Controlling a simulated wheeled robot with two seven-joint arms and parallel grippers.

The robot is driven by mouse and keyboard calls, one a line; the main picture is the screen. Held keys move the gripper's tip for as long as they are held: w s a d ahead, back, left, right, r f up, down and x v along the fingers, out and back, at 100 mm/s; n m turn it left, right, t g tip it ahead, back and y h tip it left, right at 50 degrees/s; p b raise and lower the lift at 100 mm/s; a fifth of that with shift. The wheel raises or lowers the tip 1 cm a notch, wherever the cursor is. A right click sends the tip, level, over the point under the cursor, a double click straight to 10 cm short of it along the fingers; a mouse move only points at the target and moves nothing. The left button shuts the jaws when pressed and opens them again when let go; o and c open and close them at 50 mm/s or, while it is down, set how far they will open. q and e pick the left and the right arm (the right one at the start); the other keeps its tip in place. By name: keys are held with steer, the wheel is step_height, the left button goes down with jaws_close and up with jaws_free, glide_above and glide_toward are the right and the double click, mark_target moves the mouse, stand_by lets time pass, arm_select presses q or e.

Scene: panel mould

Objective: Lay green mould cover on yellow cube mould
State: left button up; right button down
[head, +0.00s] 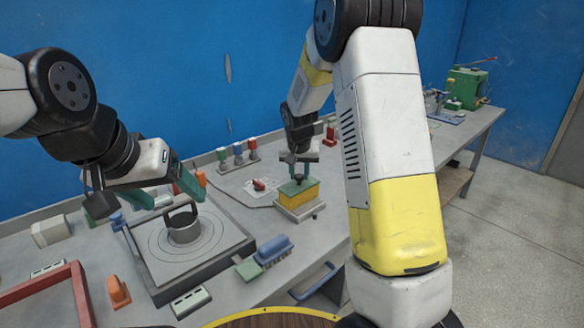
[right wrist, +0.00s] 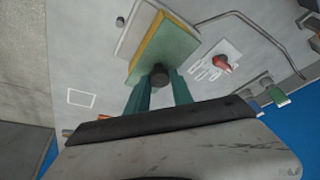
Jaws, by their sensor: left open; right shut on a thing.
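The yellow cube mould (head: 297,199) stands on a pale base plate on the bench, in the middle of the head view. The green mould cover (head: 300,185) lies level over its top, with no clear gap between them. In the right wrist view the cover (right wrist: 168,48) hides most of the yellow mould (right wrist: 141,46). My right gripper (head: 300,160) is above the cover, shut on its dark knob (right wrist: 158,75). My left gripper (head: 164,190) is open and empty, over the grey plate with a ring to the left.
The grey ringed plate (head: 210,263) with an upright handle lies left of the mould. A blue block (head: 273,250) sits in front. A red frame (head: 45,293) and an orange piece (head: 118,291) are at the lower left.

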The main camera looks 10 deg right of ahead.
steer(key=c, duration=1.1)
jaws_free()
steer(key=shift+r, duration=0.15)
steer(key=shift+r, duration=0.3)
steer(key=d+v, duration=0.1)
steer(key=v, duration=1)
steer(key=s+r+n+y, duration=0.1)
steer(key=s+r, duration=0.1)
steer(key=s, duration=0.7)
steer(key=s+r+n+t+y, duration=0.1)
steer(key=s+r, duration=0.1)
steer(key=s, duration=0.8)
steer(key=s+r+n+y, duration=0.1)
steer(key=s+r, duration=0.1)
steer(key=s, duration=0.7)
steer(key=shift+s+d+t, duration=0.3)
steer(key=shift+s+t, duration=0.1)
